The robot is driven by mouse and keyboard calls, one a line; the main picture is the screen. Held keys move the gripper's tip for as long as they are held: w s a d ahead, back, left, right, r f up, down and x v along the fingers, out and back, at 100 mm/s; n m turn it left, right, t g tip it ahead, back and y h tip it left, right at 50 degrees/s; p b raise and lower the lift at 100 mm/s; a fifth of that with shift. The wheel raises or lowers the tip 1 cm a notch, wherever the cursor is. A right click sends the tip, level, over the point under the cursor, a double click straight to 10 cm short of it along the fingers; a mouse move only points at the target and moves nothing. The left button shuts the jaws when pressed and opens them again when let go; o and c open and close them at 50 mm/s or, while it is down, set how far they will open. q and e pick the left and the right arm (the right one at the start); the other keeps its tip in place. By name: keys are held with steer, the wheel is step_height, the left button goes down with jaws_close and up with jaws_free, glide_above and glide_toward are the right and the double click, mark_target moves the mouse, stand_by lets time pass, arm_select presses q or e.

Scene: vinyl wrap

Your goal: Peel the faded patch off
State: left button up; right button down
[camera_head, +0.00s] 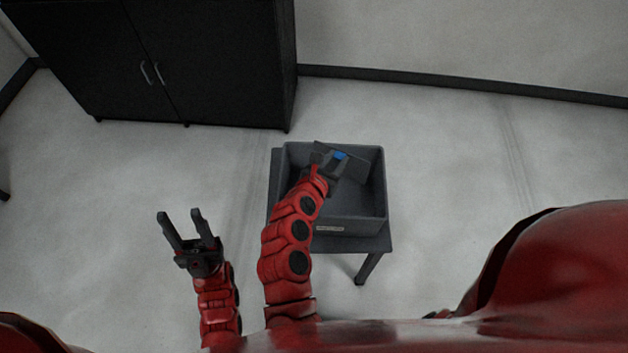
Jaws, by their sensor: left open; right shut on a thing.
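My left gripper (180,213) is open and empty, held over bare floor to the left of the grey bin. My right gripper (333,165) reaches over the open grey bin (376,190) and is shut on a small blue thing (340,155). Only a little of the blue thing shows between the dark fingers, so I cannot tell whether it is a patch or a tool. I cannot make out a faded patch on any surface in view.
The bin stands on a small dark table (370,243). A black two-door cabinet (215,60) stands against the wall at the upper left. The pale floor (110,180) is clear around my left gripper. A red curved body fills the lower right.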

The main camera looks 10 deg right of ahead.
step_height(320, 180, down, 6)
steer(key=b, duration=0.2)
steer(key=shift+b, duration=0.4)
steer(key=shift+c, duration=2.4)
jaws_free()
steer(key=b+v, duration=0.2)
steer(key=v, duration=1.5)
steer(key=shift+s, duration=0.2)
